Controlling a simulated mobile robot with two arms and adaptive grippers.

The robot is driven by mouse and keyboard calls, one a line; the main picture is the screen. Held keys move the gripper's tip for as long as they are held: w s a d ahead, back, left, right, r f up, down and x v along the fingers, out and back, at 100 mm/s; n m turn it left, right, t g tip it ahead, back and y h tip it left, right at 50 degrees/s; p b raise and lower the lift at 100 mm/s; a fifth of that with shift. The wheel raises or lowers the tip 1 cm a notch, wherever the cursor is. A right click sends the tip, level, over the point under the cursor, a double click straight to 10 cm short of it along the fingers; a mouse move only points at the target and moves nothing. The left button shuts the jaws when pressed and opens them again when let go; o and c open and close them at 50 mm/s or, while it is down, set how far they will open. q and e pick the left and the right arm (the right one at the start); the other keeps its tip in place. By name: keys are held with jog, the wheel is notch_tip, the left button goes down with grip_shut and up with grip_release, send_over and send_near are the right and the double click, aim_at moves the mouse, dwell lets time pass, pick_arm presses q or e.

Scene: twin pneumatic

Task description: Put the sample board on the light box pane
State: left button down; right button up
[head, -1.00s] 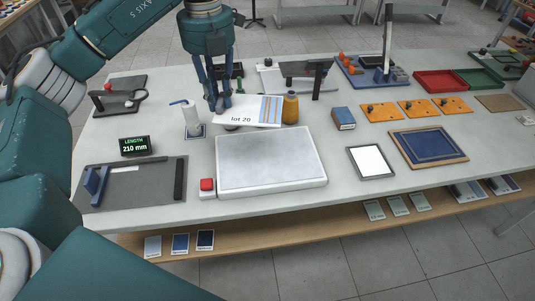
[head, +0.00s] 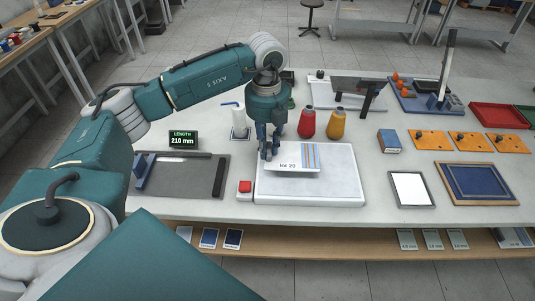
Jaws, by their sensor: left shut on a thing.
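The sample board (head: 293,159) is a white card marked with a lot number, with blue and orange stripes at its right end. My left gripper (head: 269,155) is shut on the left part of the board. It holds the board above the back part of the light box pane (head: 310,187), a pale flat panel in a low white box. I cannot tell whether the board's front edge touches the pane. My right gripper is not in view.
A red button (head: 245,186) sits at the box's left. Red (head: 307,123) and yellow (head: 337,125) bottles stand close behind it. A white dispenser (head: 239,122) is behind left. A framed white panel (head: 411,188) lies to the right. Most of the pane is clear.

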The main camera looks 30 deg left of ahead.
pick_arm(q)
notch_tip(320, 180, down, 3)
jog(key=shift+f+p, duration=0.2)
jog(key=shift+p, duration=0.3)
jog(key=shift+f, duration=0.55)
jog(key=c, duration=1.6)
grip_release()
jog(key=shift+f, duration=0.1)
